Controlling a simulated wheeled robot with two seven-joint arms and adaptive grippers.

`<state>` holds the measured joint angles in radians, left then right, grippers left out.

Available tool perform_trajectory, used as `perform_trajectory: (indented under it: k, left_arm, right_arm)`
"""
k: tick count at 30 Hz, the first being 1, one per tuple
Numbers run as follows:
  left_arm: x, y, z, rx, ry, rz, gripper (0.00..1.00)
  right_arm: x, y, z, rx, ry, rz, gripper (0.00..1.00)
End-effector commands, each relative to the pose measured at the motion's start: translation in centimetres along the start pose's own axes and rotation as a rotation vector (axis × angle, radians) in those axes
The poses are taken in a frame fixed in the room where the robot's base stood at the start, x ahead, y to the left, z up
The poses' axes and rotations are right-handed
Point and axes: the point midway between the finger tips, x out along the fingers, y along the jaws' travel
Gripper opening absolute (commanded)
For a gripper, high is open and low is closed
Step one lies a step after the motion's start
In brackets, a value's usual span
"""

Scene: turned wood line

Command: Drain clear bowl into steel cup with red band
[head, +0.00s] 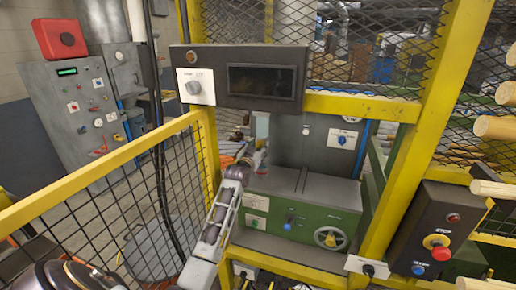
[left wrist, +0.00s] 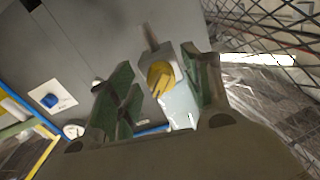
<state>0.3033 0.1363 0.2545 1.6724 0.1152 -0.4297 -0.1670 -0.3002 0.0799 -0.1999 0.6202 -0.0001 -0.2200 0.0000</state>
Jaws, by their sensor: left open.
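I see neither a clear bowl nor a steel cup with a red band in either view. My left gripper (head: 255,153) reaches over the yellow-framed mesh fence (head: 90,175) toward the grey and green machine (head: 300,205). In the left wrist view its two green-faced fingers (left wrist: 157,58) are apart. A yellow knob (left wrist: 161,77) on a pale plate shows between them in the picture; I cannot tell whether they touch it. My right gripper is not in view.
A black box with a dark display (head: 262,80) hangs on the fence. A control box with a red button (head: 440,253) stands at lower right. Wooden rods (head: 496,128) are stacked at right. A grey cabinet (head: 80,105) stands at left.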

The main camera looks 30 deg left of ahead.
Motion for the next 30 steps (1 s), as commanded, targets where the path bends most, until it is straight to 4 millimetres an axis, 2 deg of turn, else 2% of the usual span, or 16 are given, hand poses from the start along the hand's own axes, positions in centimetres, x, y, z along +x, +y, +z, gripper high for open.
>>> perform_trajectory:
  k: [1,12,23,30]
  left_arm:
    - [-0.01,0.0,0.0,0.0,0.0,0.0,0.49]
    - [-0.02,0.0,-0.01,0.0,0.0,0.0,0.04]
    - [-0.02,0.04,-0.01,-0.044,0.0,0.0,0.04]
    - [-0.01,0.07,-0.02,-0.165,0.0,0.0,0.04]
  right_arm:
    - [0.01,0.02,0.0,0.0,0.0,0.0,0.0]
    - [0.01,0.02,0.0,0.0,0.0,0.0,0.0]
    - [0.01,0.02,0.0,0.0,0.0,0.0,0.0]
    - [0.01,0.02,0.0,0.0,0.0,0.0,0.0]
